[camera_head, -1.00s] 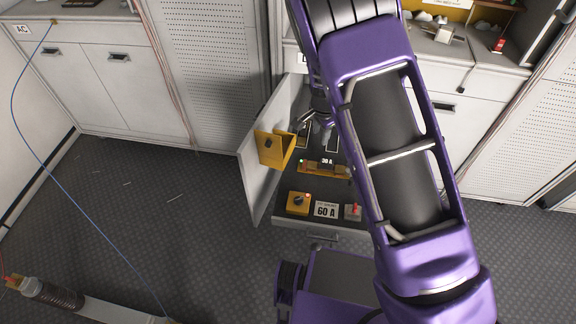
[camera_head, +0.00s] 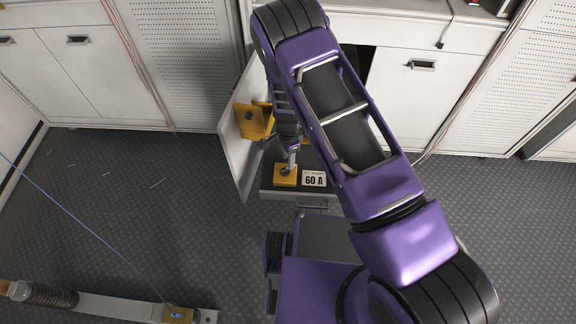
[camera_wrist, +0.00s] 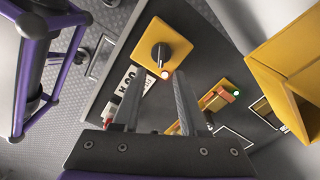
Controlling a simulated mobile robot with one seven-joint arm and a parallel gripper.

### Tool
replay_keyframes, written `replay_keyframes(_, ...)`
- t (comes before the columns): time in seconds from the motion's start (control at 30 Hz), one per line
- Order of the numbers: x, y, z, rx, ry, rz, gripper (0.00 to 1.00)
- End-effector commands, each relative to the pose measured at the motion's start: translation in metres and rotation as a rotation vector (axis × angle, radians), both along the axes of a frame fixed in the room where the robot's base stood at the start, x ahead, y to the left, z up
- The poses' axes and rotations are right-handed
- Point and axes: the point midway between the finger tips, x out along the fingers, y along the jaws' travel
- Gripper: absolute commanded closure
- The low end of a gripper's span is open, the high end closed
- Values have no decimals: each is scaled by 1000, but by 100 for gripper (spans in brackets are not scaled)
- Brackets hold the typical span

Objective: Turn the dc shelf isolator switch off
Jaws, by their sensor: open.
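A yellow switch box with a black rotary knob (camera_wrist: 161,54) sits on the dark pulled-out shelf; I take it for the isolator switch. In the head view the yellow box (camera_head: 285,175) is at the shelf's front left, beside a white "60 A" label (camera_head: 313,179). My gripper (camera_wrist: 157,75) is open and empty, its two fingers apart and pointing toward the knob. The knob shows between and beyond the fingertips; contact cannot be told. In the head view my gripper (camera_head: 290,160) is just above the box, and my arm hides much of the shelf.
An open yellow cover (camera_head: 252,120) is fixed at the white door panel (camera_head: 236,150), left of the shelf. A yellow fuse unit (camera_wrist: 215,98) with a green lamp is close to my right finger.

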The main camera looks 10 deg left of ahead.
Motion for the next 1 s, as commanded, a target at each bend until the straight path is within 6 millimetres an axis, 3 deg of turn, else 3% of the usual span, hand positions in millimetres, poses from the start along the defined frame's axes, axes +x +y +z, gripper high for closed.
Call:
replay_keyframes(0.1,0,0,-23,-1,-1,0,57)
replay_keyframes(0.3,0,0,-43,1,-1,1,57)
replay_keyframes(0.67,0,0,-47,0,-2,1,57)
replay_keyframes(0.9,0,0,-47,0,-2,1,100)
replay_keyframes(1.0,0,0,-47,0,-1,1,100)
